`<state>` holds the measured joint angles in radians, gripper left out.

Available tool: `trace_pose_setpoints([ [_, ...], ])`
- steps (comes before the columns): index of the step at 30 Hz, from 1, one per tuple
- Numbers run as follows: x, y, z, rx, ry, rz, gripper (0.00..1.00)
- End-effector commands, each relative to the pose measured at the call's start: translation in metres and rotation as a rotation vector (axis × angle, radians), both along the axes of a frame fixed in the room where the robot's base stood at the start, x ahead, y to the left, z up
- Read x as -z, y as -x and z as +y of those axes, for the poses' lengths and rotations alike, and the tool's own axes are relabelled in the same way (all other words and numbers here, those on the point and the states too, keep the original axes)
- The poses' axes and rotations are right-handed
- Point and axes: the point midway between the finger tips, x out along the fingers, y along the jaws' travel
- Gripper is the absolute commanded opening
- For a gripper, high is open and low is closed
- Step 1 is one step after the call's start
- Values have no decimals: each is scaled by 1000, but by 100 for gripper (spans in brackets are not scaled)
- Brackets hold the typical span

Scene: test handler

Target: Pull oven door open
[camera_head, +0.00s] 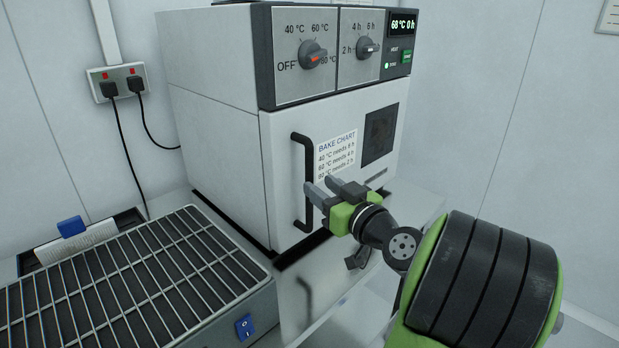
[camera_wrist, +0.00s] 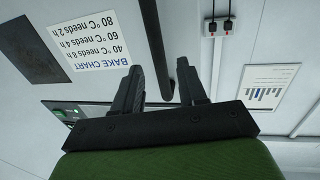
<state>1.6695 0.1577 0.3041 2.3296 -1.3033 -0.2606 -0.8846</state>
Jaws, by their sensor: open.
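The oven (camera_head: 215,130) is a white box with its front door (camera_head: 285,150) shut. A black vertical bar handle (camera_head: 297,180) stands on the left part of the door. My gripper (camera_head: 318,187) is open at the lower half of the handle, with its grey fingers pointing at it. In the wrist view, the handle (camera_wrist: 155,40) runs between the two spread fingers of my gripper (camera_wrist: 160,78). I cannot tell whether either finger touches it.
A bake chart (camera_head: 337,153) and dark window (camera_head: 380,134) are on the door. Dials (camera_head: 313,54) and a lit display (camera_head: 403,24) sit above. A wire-topped unit (camera_head: 130,280) stands at the left front. Corded plugs (camera_head: 122,86) are on the wall.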

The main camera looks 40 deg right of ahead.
Motion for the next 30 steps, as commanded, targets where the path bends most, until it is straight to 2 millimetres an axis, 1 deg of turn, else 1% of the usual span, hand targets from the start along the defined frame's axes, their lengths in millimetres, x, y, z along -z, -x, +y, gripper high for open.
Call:
trace_pose_setpoints([
  [1,-1,-13,-1,-6,0,0,42],
  [3,-2,-28,-4,-5,-1,-1,42],
  [6,-1,-43,-7,-3,-1,0,42],
  [10,-1,-52,-9,0,0,-1,42],
  [17,0,-53,-9,2,-1,0,42],
  [25,0,-53,-9,1,0,0,0],
  [30,0,-53,-9,2,0,1,0],
])
